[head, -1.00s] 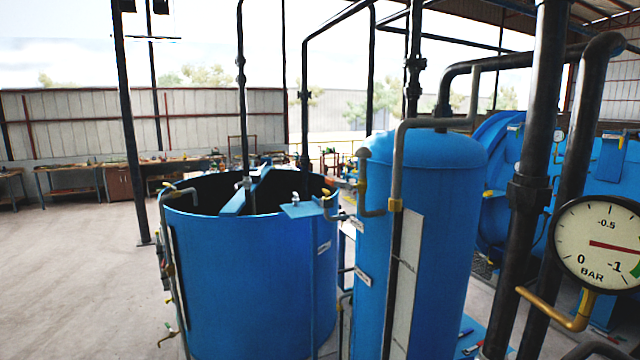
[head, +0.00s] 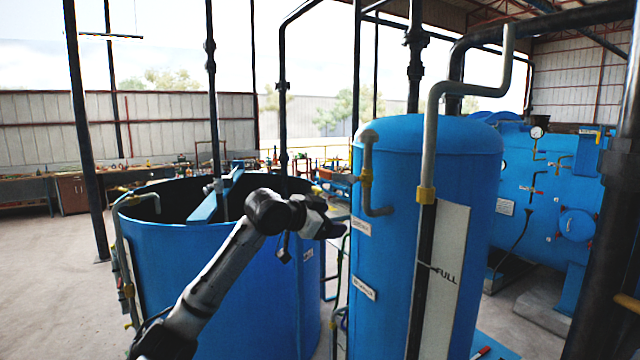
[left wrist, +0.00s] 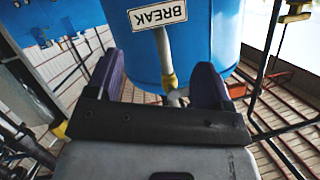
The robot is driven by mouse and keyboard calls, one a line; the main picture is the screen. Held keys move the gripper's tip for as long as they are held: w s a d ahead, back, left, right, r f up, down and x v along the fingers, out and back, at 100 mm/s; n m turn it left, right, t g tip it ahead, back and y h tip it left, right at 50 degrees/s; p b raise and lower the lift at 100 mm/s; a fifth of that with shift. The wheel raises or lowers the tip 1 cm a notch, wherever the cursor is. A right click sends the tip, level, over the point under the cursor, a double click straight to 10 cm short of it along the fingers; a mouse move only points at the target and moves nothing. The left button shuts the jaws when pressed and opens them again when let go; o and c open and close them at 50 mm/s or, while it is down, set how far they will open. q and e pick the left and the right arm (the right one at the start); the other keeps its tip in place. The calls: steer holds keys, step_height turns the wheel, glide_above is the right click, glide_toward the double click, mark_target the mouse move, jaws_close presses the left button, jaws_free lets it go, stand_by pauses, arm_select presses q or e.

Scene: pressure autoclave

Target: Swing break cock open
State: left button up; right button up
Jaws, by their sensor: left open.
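My left gripper (head: 332,229) reaches in front of the open tank, close to the left side of the tall blue cylinder (head: 405,150). In the left wrist view its two dark fingers (left wrist: 158,68) are apart. A grey pipe with a yellow fitting (left wrist: 168,82) shows in the gap between them, running out from the blue cylinder wall (left wrist: 200,40). A white label reading BREAK (left wrist: 158,14) is on the wall just beyond. The cock's handle cannot be made out. Two small labels sit on the cylinder in the head view, the upper one (head: 361,227) beside the gripper. My right gripper is not in view.
The large open blue tank (head: 230,290) stands behind and below my left arm. A grey bent pipe (head: 432,120) runs down the cylinder's front. A blue horizontal vessel (head: 540,190) stands at the right. The floor (head: 60,300) at the left is clear.

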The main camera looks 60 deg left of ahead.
mark_target(324, 171)
arm_select(q)
steer(key=s+a+r+n+t+h, duration=0.1)
steer(key=s+a+r+t, duration=0.15)
steer(key=a+r, duration=0.25)
steer(key=s+a+r+n+t+h, duration=0.1)
steer(key=s+a+r+h, duration=0.15)
steer(key=a+r, duration=0.2)
steer(key=shift+y, duration=0.45)
steer(key=w+p, duration=0.2)
steer(key=w, duration=0.1)
steer(key=w+p, duration=0.2)
steer(key=w, duration=0.2)
steer(key=w+p, duration=0.3)
steer(key=w, duration=0.1)
steer(key=shift+w+a, duration=0.25)
steer(key=shift+a, duration=0.05)
steer(key=shift+w+f, duration=0.2)
steer(key=shift+w, duration=0.45)
